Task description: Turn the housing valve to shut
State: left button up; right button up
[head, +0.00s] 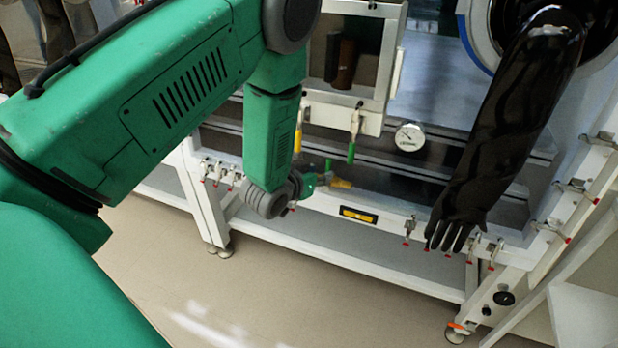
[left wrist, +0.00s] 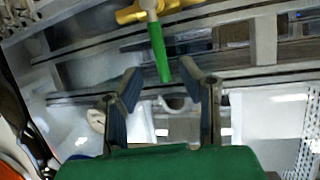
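In the left wrist view a valve with a yellow body (left wrist: 140,12) and a pale stem carries a long green lever (left wrist: 161,55). The lever points down toward the gap of my left gripper (left wrist: 162,88). Its two fingers are apart, with nothing between them; the lever tip is near them, contact not seen. In the head view my left gripper (head: 316,181) is small and partly hidden by its wrist, beside a yellow fitting (head: 341,184). A green handle (head: 352,150) and a yellow handle (head: 298,138) hang below the white-framed box. My right gripper is not visible.
A round gauge (head: 409,137) and a black glove (head: 500,140) hang at the right of the glovebox. A yellow level (head: 358,215) and several red-tipped clamps line the white front rail (head: 300,203). The floor (head: 260,290) in front is clear.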

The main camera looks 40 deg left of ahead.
pick_arm(q)
jog(key=v, duration=0.6)
jog(key=shift+s, duration=0.35)
jog(key=shift+d, duration=0.1)
jog(key=s+d+f+g, duration=0.2)
jog(key=s+f+g, duration=0.2)
jog(key=s, duration=0.5)
jog(key=s+d+f+m+g, duration=0.1)
jog(key=s+d+f+g, duration=0.2)
jog(key=s+f, duration=0.4)
jog(key=s+d+f+g, duration=0.3)
jog(key=s+f+g, duration=0.2)
jog(key=s, duration=0.8)
jog(key=shift+s+f+g+h, duration=0.25)
jog(key=shift+g+h, duration=0.15)
jog(key=shift+w, duration=0.1)
